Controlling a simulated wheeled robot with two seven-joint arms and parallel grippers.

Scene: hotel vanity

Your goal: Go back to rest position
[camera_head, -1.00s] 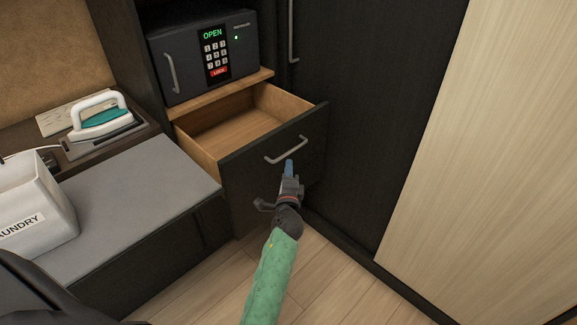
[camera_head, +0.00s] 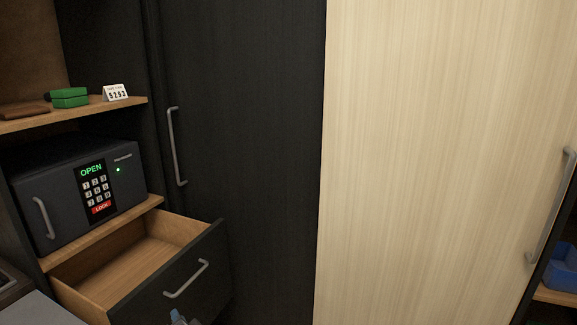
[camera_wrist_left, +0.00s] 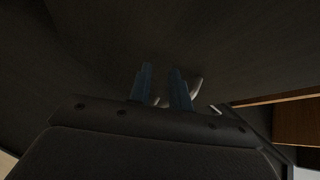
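My left gripper shows in the left wrist view (camera_wrist_left: 161,72) with its two blue-grey fingers apart and nothing clearly held between them. Behind the fingers is the curved metal drawer handle (camera_wrist_left: 196,86); whether they touch cannot be told. In the head view only the tip of this gripper (camera_head: 178,318) shows at the bottom edge, just below the drawer handle (camera_head: 186,279). The drawer (camera_head: 165,290) is pulled open, and its visible wooden inside is empty. My right gripper is not in view.
A black safe (camera_head: 65,195) reading OPEN sits above the drawer, its door closed against the body. A shelf (camera_head: 75,115) above holds a green box (camera_head: 70,97) and a number card (camera_head: 116,92). Dark (camera_head: 250,150) and pale (camera_head: 420,160) wardrobe doors fill the middle and right.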

